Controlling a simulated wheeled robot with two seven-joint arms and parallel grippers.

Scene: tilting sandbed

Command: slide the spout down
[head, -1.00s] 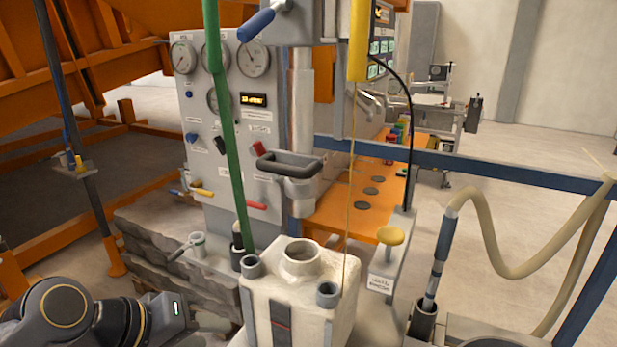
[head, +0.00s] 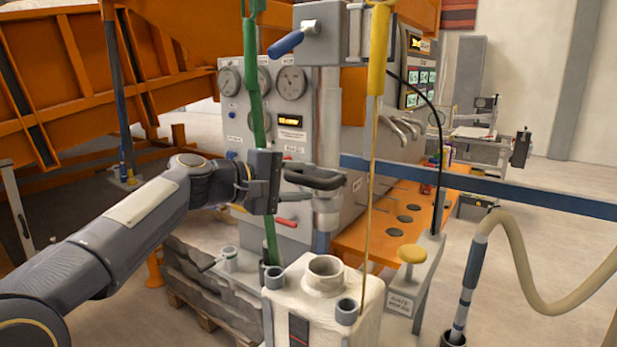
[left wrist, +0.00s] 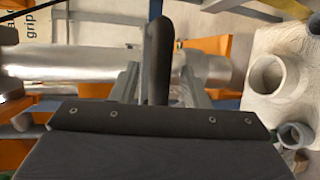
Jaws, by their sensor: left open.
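The spout (head: 327,115) is a silver upright tube below a grey block, above the white vessel's round opening (head: 325,268). A dark loop handle (head: 318,180) sticks out from its lower part. My left gripper (head: 287,182) is beside the handle, partly behind it in the head view. In the left wrist view, the open fingers (left wrist: 160,85) stand on either side of the dark handle bar (left wrist: 158,55), with the silver tube (left wrist: 90,70) running across behind. I cannot tell whether a finger touches the bar. My right gripper is not in view.
A green pole (head: 256,90) rises close to my left wrist. A yellow-handled rod (head: 378,60) hangs right of the spout. A gauge panel (head: 238,120) stands behind. A blue rail (head: 480,181) and a beige hose (head: 525,270) are at the right.

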